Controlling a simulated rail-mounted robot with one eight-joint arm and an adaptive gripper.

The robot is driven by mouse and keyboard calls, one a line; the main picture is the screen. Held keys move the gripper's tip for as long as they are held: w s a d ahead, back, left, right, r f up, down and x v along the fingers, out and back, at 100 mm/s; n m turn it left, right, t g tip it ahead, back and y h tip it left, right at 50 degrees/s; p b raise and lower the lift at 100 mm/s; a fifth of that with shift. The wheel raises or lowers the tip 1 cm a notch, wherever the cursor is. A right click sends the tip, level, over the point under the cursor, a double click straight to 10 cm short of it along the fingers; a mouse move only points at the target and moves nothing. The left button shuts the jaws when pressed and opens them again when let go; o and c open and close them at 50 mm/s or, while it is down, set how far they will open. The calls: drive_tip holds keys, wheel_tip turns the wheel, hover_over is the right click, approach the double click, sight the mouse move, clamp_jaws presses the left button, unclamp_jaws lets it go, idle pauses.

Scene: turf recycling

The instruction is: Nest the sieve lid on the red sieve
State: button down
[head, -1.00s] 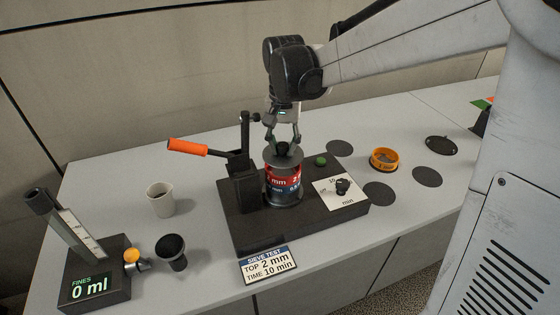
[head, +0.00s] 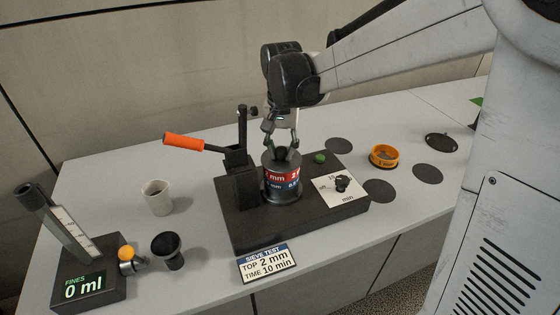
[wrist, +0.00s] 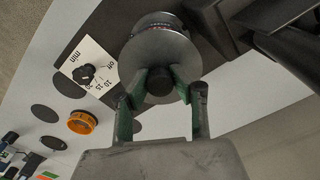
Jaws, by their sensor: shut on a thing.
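The sieve lid (wrist: 158,50) is a grey disc with a dark knob. In the head view the lid (head: 273,158) is at the top of the red sieve (head: 284,173), which carries a "2 mm" label and sits on a darker sieve (head: 283,188) on the black shaker base. No clear gap shows between lid and red sieve, but I cannot tell if it is fully seated. My gripper (head: 283,150) points down from above, its fingers shut on the lid's knob. The wrist view shows my gripper (wrist: 160,88) with a green-lined finger on each side of the knob.
The black shaker base (head: 245,231) has an orange-handled lever (head: 184,142) standing left of the stack and a dial panel (head: 335,190) on the right. An orange sieve (head: 383,156) sits farther right. A white cup (head: 157,197) and black cup (head: 168,250) stand at left.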

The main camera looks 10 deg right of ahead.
drive_tip(key=shift+f, duration=0.3)
idle(0.5)
drive_tip(key=c, duration=1.1)
unclamp_jaws()
drive_tip(key=shift+r, duration=0.1)
wheel_tip(320, 180, up, 12)
drive_tip(key=shift+f, duration=0.1)
drive_tip(key=s+d+f+n+t, duration=0.1)
drive_tip(key=s+f+t, duration=0.1)
drive_tip(key=s, duration=0.5)
drive_tip(key=s+d+f+n+t, duration=0.1)
drive_tip(key=s+d+f+t, duration=0.1)
drive_tip(key=s, duration=0.5)
drive_tip(key=s+d+f+n+t, duration=0.2)
drive_tip(key=s+t, duration=0.1)
drive_tip(key=s, duration=0.4)
drive_tip(key=shift+s+d+f, duration=0.2)
drive_tip(key=shift+s+f, duration=0.1)
